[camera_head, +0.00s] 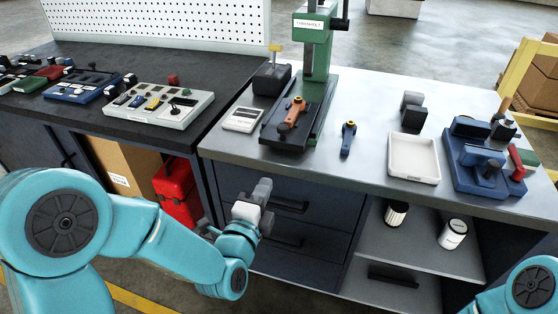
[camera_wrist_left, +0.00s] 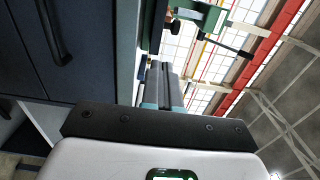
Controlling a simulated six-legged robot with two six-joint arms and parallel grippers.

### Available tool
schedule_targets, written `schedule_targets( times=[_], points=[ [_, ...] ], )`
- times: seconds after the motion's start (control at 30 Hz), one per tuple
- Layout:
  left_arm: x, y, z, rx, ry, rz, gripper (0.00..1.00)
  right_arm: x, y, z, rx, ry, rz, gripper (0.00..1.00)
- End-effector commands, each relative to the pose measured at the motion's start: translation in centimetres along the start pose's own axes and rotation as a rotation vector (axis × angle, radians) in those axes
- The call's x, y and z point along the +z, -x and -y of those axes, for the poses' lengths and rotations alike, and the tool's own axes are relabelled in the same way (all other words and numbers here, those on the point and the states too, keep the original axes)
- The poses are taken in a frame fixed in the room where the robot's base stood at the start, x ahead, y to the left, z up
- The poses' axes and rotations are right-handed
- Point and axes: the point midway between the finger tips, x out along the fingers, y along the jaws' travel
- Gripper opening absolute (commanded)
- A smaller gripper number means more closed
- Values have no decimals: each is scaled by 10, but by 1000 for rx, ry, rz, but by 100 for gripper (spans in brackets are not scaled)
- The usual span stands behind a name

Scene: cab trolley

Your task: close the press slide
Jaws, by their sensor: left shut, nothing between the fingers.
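The green press (camera_head: 316,50) stands at the back of the light metal bench, with its dark green base (camera_head: 318,108) reaching towards the front edge. An orange part with a dark end (camera_head: 293,112) lies on that base; I cannot tell whether it belongs to the slide. My left gripper (camera_head: 264,185) is shut and empty, in front of the drawer fronts and below the bench top, apart from the press. In the left wrist view its fingers (camera_wrist_left: 164,86) point upward, with part of the green press (camera_wrist_left: 207,18) beyond them. My right gripper is out of view.
Drawers with dark handles (camera_head: 290,207) are close behind my left gripper. A white tray (camera_head: 413,158), a blue fixture (camera_head: 478,165) and a small blue-handled tool (camera_head: 347,138) are on the bench.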

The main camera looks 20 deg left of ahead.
Motion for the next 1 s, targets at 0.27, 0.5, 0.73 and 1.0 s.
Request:
schedule_targets(
  times=[0.27, 0.5, 0.73, 1.0],
  points=[
    [-1, -50, 2, 0, 0, 1, 0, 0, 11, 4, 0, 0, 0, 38],
    [0, -98, 2, 0, 0, 3, 0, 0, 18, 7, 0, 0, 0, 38],
    [0, -126, 1, 1, 1, 3, 0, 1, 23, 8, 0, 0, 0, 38],
    [0, -132, 0, 2, 1, 2, 0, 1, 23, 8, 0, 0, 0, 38]
  ],
)
